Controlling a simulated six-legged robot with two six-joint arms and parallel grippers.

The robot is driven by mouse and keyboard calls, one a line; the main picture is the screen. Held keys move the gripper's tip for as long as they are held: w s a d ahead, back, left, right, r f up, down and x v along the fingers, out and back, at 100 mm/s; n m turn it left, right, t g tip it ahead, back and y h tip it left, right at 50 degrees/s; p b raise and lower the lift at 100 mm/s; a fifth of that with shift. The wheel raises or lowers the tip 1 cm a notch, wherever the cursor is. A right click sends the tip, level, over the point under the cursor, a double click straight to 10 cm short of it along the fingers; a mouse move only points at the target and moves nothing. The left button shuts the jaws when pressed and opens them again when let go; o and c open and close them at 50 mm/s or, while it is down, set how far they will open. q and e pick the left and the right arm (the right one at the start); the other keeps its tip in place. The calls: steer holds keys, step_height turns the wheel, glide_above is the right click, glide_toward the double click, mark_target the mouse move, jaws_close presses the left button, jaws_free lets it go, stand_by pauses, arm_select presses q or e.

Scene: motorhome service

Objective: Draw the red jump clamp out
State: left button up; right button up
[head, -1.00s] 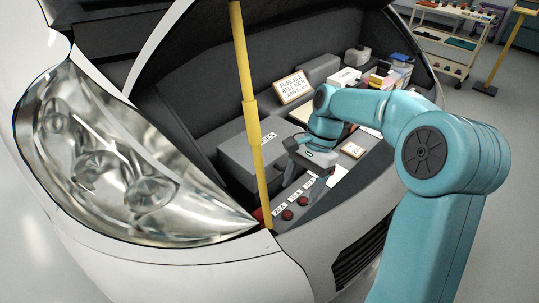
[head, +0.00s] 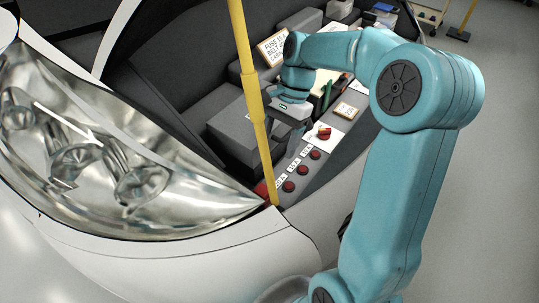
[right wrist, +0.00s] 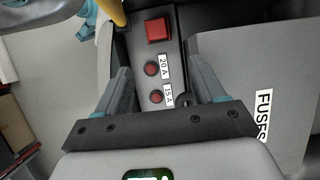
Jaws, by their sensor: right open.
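My right gripper (head: 284,146) is open and empty above the dark ledge in the head view. In the right wrist view its two fingers (right wrist: 162,80) stand apart, with a red knob labelled 15 A between them. A square red block (right wrist: 157,31) lies beyond the fingertips, near the foot of the yellow prop; in the head view its red edge (head: 262,189) is mostly behind the prop. A small red piece (head: 324,132) rests on a white card to the right of the gripper. I cannot tell which is the jump clamp. My left gripper is not in view.
The yellow prop (head: 249,95) stands close to the left of my gripper. Round red knobs (head: 289,186) line the ledge. A grey fuse box (right wrist: 250,85) is beside the fingers. The large headlamp (head: 110,150) and white bodywork fill the left.

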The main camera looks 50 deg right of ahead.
mark_target(266, 186)
steer(key=x, duration=1.4)
steer(key=shift+s+a+f, duration=0.1)
steer(key=shift+s+f, duration=0.1)
steer(key=shift+s, duration=0.05)
steer(key=shift+w+a+f, duration=0.1)
steer(key=shift+a+f, duration=0.05)
steer(key=shift+f, duration=0.4)
jaws_close()
steer(key=shift+r, duration=0.1)
steer(key=shift+r+p, duration=0.6)
steer(key=shift+p, duration=0.05)
